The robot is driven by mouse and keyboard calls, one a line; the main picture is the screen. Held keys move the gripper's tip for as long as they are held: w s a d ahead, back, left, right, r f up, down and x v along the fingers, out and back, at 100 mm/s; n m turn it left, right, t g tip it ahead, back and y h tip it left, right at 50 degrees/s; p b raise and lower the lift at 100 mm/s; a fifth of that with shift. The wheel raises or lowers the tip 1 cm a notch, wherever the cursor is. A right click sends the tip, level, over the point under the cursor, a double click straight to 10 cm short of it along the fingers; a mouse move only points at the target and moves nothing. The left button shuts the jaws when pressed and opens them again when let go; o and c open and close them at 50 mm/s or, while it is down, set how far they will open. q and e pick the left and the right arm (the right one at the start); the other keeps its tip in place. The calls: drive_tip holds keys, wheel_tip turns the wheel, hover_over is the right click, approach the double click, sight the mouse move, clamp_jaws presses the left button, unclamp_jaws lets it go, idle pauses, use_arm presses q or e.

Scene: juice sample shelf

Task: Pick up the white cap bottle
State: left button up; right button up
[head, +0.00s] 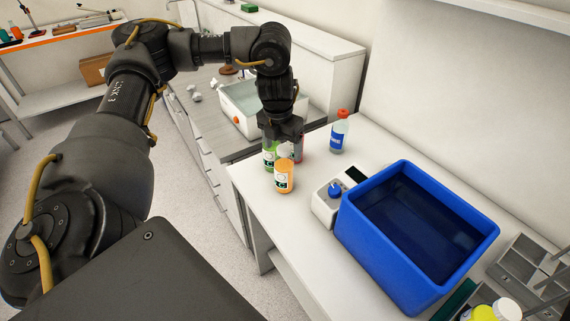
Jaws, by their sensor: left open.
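Several small juice bottles stand close together near the far left corner of the white table. The front one is an orange bottle (284,176) with a pale label; its top is close under my left gripper. A green bottle (268,158) stands behind it to the left, and a red bottle (298,150) to the right, both partly hidden. My left gripper (282,138) points down over this group, open. I cannot tell whether its fingers are around a bottle. The caps under it are mostly hidden, so I cannot tell which is white. My right gripper is not in view.
A clear bottle (339,132) with a red cap and blue label stands to the right. A blue water bath (350,243) with a white control box (325,207) fills the table's middle. A white cap (507,309) shows at the lower right, beside a grey rack (522,251).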

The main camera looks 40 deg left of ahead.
sight(284, 158)
use_arm(q)
drive_tip(key=shift+s, duration=0.15)
drive_tip(key=shift+s+d+f, duration=0.1)
drive_tip(key=shift+f, duration=0.05)
drive_tip(key=f, duration=0.2)
drive_tip(key=w+f, duration=0.1)
drive_tip(key=f, duration=0.1)
drive_tip(key=shift+f, duration=0.3)
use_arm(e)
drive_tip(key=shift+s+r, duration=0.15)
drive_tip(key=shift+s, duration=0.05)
use_arm(q)
drive_tip(key=shift+c, duration=0.3)
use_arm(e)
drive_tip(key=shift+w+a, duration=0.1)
use_arm(q)
drive_tip(key=shift+c, duration=1.2)
drive_tip(key=c, duration=1)
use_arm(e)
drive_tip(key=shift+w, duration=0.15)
use_arm(q)
drive_tip(key=shift+r, duration=0.15)
